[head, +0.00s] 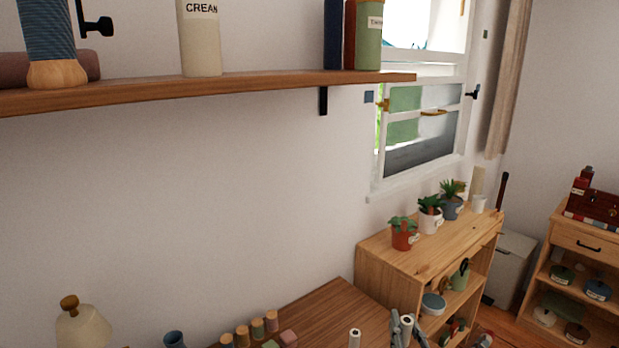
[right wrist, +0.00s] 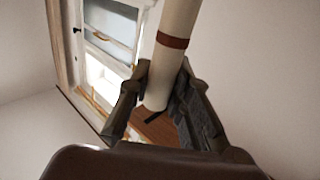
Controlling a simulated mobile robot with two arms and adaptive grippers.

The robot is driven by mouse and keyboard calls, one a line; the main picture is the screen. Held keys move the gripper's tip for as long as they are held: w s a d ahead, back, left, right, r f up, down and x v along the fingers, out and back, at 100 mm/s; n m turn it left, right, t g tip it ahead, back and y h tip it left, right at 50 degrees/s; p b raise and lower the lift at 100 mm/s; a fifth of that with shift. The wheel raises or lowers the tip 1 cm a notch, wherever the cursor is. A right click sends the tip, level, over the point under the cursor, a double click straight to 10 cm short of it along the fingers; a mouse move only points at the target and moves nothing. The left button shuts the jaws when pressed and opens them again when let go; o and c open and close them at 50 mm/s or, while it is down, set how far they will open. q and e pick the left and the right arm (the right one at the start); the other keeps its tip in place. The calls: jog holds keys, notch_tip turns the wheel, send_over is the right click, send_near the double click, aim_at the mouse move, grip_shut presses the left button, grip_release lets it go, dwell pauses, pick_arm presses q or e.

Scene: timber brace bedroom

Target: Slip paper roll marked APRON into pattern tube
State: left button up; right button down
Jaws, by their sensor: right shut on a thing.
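My right gripper (head: 408,332) is at the bottom edge of the head view, above the right end of the wooden table. It is shut on a pale paper roll (head: 406,325). In the right wrist view the roll (right wrist: 178,22) has a brown band and stands between the fingers (right wrist: 160,78); no lettering shows on it. A second pale cylinder (head: 354,339) stands left of the gripper, cut off by the bottom edge. A dark blue tube-like vessel (head: 174,340) is further left. I cannot tell which thing is the pattern tube. My left gripper is out of view.
Several small spools (head: 256,328) are on the wooden table (head: 335,303). A wall shelf (head: 250,83) with labelled cylinders overhangs it. A low wooden bookcase (head: 385,255) with potted plants (head: 403,234) stands right, under the window (head: 425,120). The wall between shelf and table is bare.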

jog(key=s, duration=0.9)
jog(key=shift+d+f, duration=0.2)
jog(key=shift+f, duration=0.15)
jog(key=shift+s, duration=0.1)
